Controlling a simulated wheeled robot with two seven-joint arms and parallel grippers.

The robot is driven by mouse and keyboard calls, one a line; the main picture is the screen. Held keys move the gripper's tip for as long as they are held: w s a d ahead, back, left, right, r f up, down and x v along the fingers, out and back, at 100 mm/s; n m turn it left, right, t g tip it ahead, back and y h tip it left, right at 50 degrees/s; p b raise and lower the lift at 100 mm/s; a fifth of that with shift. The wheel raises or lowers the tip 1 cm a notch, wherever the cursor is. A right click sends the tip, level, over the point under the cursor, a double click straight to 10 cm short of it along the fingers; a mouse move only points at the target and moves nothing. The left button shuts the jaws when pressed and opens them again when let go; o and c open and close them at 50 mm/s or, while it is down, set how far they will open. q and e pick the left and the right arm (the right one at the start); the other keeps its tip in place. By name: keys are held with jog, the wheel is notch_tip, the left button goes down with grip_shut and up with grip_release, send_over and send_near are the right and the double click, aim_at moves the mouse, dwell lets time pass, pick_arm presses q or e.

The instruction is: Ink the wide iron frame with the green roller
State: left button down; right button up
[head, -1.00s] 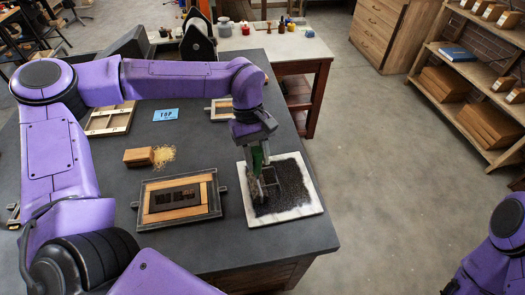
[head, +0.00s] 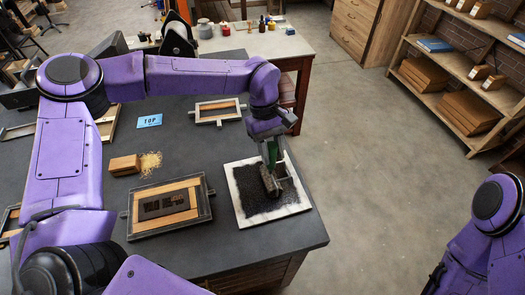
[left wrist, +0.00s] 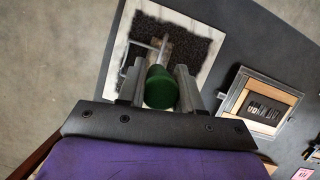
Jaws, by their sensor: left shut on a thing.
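My left gripper (head: 270,146) is shut on the green handle of the roller (head: 271,183). The roller's dark drum is over the black ink on the pale stone slab (head: 240,213), and seems to rest on it. In the left wrist view the green handle (left wrist: 161,90) sits between the fingers, with the inked slab (left wrist: 207,30) beyond. The wide iron frame (head: 208,197) lies flat on the table left of the slab. It holds wooden strips and a dark type block (head: 163,205). It also shows at the right of the left wrist view (left wrist: 225,103). My right gripper is out of view.
A smaller iron frame (head: 197,113) lies farther back on the dark table (head: 235,240). A wooden block (head: 124,165) with yellowish bits, and a blue "TOP" card (head: 149,120), lie to the left. The table's right edge is close beside the slab.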

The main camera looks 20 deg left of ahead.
pick_arm(q)
jog(key=shift+w+d, duration=1.4)
jog(key=shift+d, duration=0.35)
jog(key=shift+s+a+p, duration=0.35)
jog(key=shift+s+a, duration=0.55)
jog(key=shift+a, duration=0.2)
jog(key=shift+s+a+p, duration=0.35)
jog(key=shift+s+a, duration=0.5)
jog(key=shift+a, duration=0.25)
jog(key=s+a, duration=0.4)
jog(key=a, duration=0.1)
